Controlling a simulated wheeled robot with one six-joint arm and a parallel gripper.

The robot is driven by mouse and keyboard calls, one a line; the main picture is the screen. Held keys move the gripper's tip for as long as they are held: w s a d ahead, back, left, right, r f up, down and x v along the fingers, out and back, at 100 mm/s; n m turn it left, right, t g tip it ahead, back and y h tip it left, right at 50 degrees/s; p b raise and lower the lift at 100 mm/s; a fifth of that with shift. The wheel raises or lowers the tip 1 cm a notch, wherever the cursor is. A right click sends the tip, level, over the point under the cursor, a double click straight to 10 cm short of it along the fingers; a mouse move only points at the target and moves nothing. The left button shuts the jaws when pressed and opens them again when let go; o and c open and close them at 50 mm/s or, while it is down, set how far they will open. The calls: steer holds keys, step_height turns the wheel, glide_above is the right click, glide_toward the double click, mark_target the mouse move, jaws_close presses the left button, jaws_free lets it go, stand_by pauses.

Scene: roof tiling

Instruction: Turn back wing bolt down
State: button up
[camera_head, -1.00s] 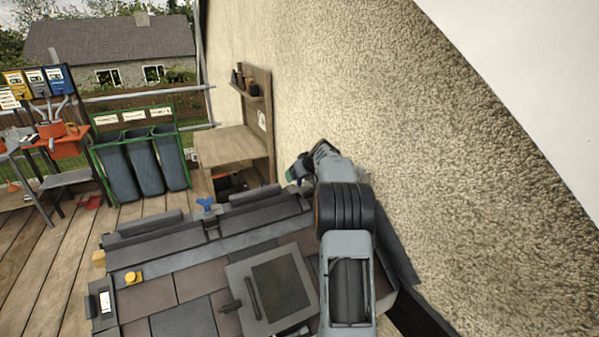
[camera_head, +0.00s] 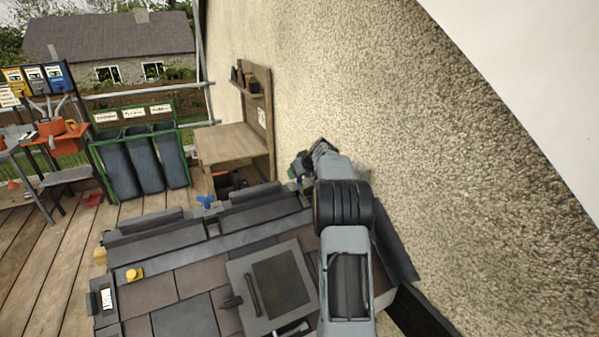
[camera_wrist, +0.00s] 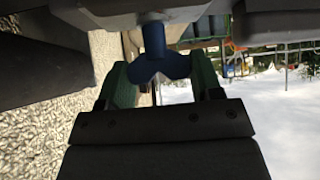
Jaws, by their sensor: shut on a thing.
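A blue wing bolt (camera_wrist: 158,66) shows in the wrist view, its stem reaching up to a dark grey part and its wings spread below. The green fingers of my gripper (camera_wrist: 161,84) are on either side of the wings, shut on the bolt. In the head view my gripper (camera_head: 298,170) is beside the rough wall at the far right end of the roof rig; the bolt it holds is hidden there. A second blue wing bolt (camera_head: 206,202) stands free on the rig's back edge between two dark grey bars.
The tiled rig (camera_head: 150,292) has a yellow knob (camera_head: 134,275) and a grey framed panel (camera_head: 240,268). The rough wall (camera_head: 440,170) is close on the right. A wooden workbench (camera_head: 228,142) and green-framed bins (camera_head: 145,165) stand behind.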

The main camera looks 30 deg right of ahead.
steer(key=shift+m+h, duration=0.3)
steer(key=shift+r+m+h+p, duration=0.2)
steer(key=shift+m+h+p, duration=0.45)
steer(key=shift+m, duration=0.35)
steer(key=shift+r+m+g+h+p, duration=0.1)
steer(key=shift+m+g+h+p, duration=0.2)
steer(key=shift+m+h+p, duration=0.65)
steer(key=shift+w+m+h+p, duration=0.1)
steer(key=shift+m+h+p, duration=0.2)
steer(key=shift+m+p, duration=0.35)
steer(key=shift+m+g+h, duration=0.3)
steer(key=o, duration=0.7)
steer(key=shift+o, duration=1.1)
steer(key=shift+f, duration=0.2)
